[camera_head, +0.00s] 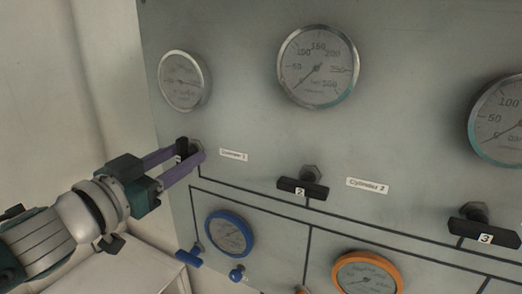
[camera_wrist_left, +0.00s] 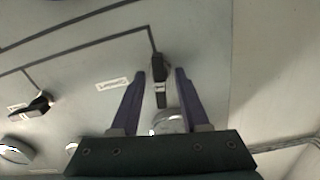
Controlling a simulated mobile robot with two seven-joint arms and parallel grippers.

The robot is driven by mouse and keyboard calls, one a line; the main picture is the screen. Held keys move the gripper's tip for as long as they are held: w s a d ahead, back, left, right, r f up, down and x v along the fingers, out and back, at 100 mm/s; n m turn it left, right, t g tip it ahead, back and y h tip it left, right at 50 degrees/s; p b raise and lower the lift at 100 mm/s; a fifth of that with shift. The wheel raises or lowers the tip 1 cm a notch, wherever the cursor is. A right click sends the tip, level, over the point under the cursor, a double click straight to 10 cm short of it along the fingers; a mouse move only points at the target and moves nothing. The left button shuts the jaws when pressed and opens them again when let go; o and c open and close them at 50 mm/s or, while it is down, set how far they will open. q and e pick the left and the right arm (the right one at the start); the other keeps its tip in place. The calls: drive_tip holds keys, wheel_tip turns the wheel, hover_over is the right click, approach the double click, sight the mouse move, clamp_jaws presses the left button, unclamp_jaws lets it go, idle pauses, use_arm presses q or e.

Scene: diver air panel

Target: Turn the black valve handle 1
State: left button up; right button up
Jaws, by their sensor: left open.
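The black valve handle 1 (camera_head: 182,148) is at the left of the grey panel, below the left gauge, and is partly hidden by a finger. In the left wrist view the handle (camera_wrist_left: 159,67) stands lengthwise between two purple fingers, with a pale tag towards the palm. My left gripper (camera_head: 188,154) reaches in from the left with its fingertips at the handle. In the wrist view the gripper (camera_wrist_left: 159,73) is open, one finger on each side of the handle, with a visible gap on both sides. My right gripper is in neither view.
Black handle 2 (camera_head: 303,188) and black handle 3 (camera_head: 484,232) sit further right. Gauges (camera_head: 318,67) are above. A blue-rimmed gauge (camera_head: 229,233) and small blue handle (camera_head: 189,258) are below. The panel's left edge meets a pale wall (camera_head: 60,100).

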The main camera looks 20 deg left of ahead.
use_arm(q)
drive_tip(key=shift+c, duration=0.4)
clamp_jaws()
drive_tip(key=shift+m, duration=0.4)
drive_tip(key=m, duration=0.3)
drive_tip(key=shift+m+b, duration=0.4)
drive_tip(key=m, duration=0.3)
drive_tip(key=shift+m+b, duration=0.3)
drive_tip(key=shift+b, duration=0.05)
drive_tip(key=m+b, duration=0.1)
drive_tip(key=m, duration=0.3)
drive_tip(key=shift+m+b, duration=0.35)
drive_tip(key=shift+m, duration=1.85)
